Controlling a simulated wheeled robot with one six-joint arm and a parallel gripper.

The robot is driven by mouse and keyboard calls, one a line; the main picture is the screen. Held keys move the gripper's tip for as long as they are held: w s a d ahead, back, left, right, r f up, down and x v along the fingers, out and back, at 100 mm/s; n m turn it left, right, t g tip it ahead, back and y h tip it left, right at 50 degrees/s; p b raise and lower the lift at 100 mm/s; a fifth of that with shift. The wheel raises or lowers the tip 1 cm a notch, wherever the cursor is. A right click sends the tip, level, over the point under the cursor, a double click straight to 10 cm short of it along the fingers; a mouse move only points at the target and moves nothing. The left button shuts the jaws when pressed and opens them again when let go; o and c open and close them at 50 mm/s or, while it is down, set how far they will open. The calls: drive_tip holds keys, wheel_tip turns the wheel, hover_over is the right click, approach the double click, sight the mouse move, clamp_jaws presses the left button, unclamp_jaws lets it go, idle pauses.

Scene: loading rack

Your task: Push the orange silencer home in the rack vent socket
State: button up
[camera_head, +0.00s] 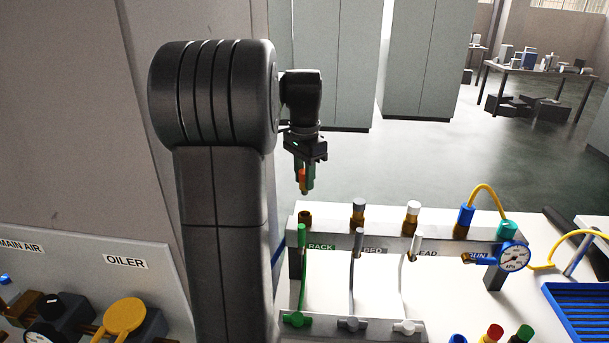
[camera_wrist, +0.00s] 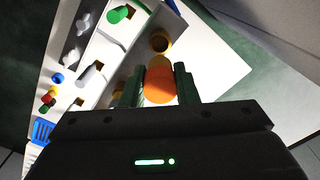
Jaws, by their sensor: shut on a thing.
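The orange silencer (camera_head: 302,178) is gripped upright between the green fingers of my gripper (camera_head: 304,187). In the wrist view the silencer (camera_wrist: 159,86) sits between the two fingers, with a brass-coloured lower end pointing at the socket. The rack vent socket (camera_head: 304,217) is a brown, open port on top of the white manifold, above the green RACK label (camera_head: 321,246). In the head view the silencer is above the socket with a gap between them. The socket (camera_wrist: 160,42) shows as an open ring in the wrist view, just beyond the silencer.
Grey (camera_head: 358,210) and white (camera_head: 412,212) capped fittings stand to the right of the socket. A blue fitting (camera_head: 465,217) with a yellow hose and a gauge (camera_head: 514,256) are farther right. A green lever (camera_head: 301,240) is in front of the socket. A blue tray (camera_head: 580,308) lies lower right.

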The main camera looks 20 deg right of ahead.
sight(305, 194)
drive_tip(key=shift+f+b, duration=1.75)
drive_tip(key=shift+f, duration=1.85)
drive_tip(key=shift+r, duration=0.15)
drive_tip(key=shift+r+p, duration=2.85)
drive_tip(key=shift+r, duration=0.35)
drive_tip(key=shift+f+b, duration=0.9)
drive_tip(key=shift+f, duration=0.6)
